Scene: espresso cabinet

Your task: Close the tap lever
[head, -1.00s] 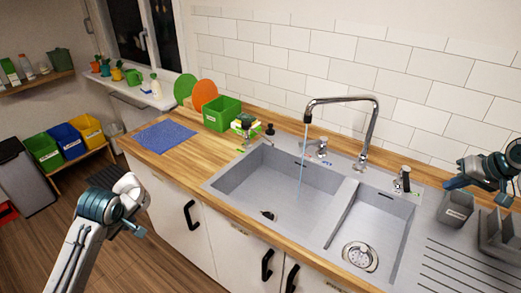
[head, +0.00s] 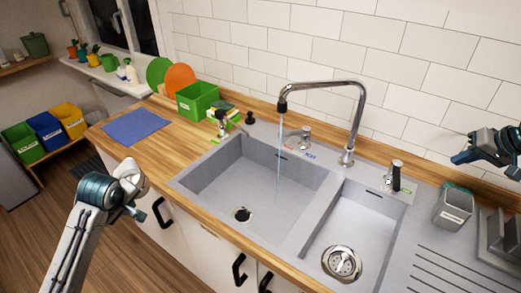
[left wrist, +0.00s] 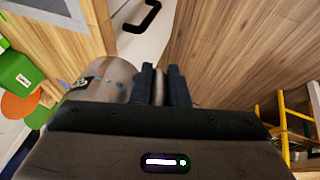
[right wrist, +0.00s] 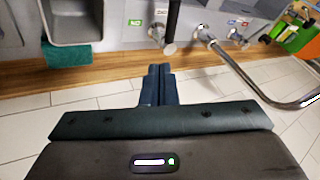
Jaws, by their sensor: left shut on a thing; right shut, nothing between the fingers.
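The chrome tap (head: 358,110) arches over the left basin, and a thin water stream (head: 279,150) falls from its spout. A chrome valve (head: 305,138) with red and blue labels stands left of the tap's base. My right gripper (head: 462,158) is shut and empty, right of the lever and apart from it. My left gripper (left wrist: 164,85) is shut on a brushed-metal vessel (left wrist: 108,80); the grip is partly hidden.
The double sink (head: 300,230) is set in a wooden counter. A grey holder (head: 455,207) stands right of the lever. A green crate (head: 196,100) and blue mat (head: 136,126) are at the left. A tiled wall (head: 430,55) rises behind.

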